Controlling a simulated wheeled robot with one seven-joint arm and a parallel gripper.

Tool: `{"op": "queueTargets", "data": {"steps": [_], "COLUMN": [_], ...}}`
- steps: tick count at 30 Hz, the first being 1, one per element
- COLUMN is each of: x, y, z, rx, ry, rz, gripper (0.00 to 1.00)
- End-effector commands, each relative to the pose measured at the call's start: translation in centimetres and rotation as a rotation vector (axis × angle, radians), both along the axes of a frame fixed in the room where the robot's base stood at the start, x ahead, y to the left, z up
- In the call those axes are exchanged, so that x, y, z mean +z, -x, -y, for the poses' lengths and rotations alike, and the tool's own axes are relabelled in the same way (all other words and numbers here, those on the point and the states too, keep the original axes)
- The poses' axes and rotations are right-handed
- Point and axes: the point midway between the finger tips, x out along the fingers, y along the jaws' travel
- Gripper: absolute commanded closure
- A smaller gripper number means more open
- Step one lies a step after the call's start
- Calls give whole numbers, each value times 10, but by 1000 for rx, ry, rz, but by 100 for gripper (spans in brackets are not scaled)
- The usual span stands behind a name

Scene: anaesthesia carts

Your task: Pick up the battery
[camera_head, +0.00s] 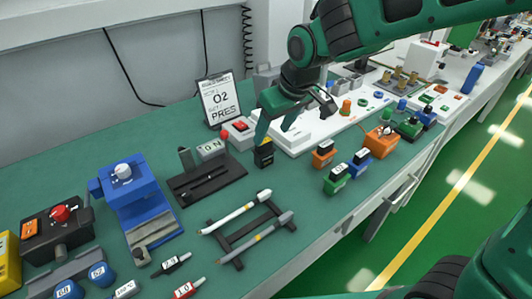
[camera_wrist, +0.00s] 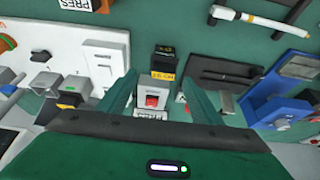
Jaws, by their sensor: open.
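A small black block with a yellow label (camera_head: 264,154), which looks like the battery, stands upright on the green bench. It also shows in the wrist view (camera_wrist: 163,64), beyond and between my fingers. My gripper (camera_head: 275,133) is open just above it in the head view, one finger close to its top. In the wrist view the fingers of my gripper (camera_wrist: 160,82) are spread apart, with nothing held. Whether a finger touches the block cannot be told.
A red-switch box (camera_head: 240,127) and a sign (camera_head: 220,99) stand behind. A black slotted fixture (camera_head: 207,183) is at left, a rack with pen-like rods (camera_head: 247,228) in front. Orange (camera_head: 323,154) and green (camera_head: 336,180) blocks stand to the right.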

Motion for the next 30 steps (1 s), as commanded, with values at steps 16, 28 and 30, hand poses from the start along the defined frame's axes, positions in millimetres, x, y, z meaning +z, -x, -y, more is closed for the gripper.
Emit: {"op": "queueTargets", "data": {"steps": [16, 28, 30], "x": [-52, -80, -80], "y": [-16, -26, -26], "z": [-15, -24, -24], "rx": [-4, -5, -5], "ry": [3, 1, 1], "rz": [-3, -1, -1], "gripper": [41, 41, 41]}}
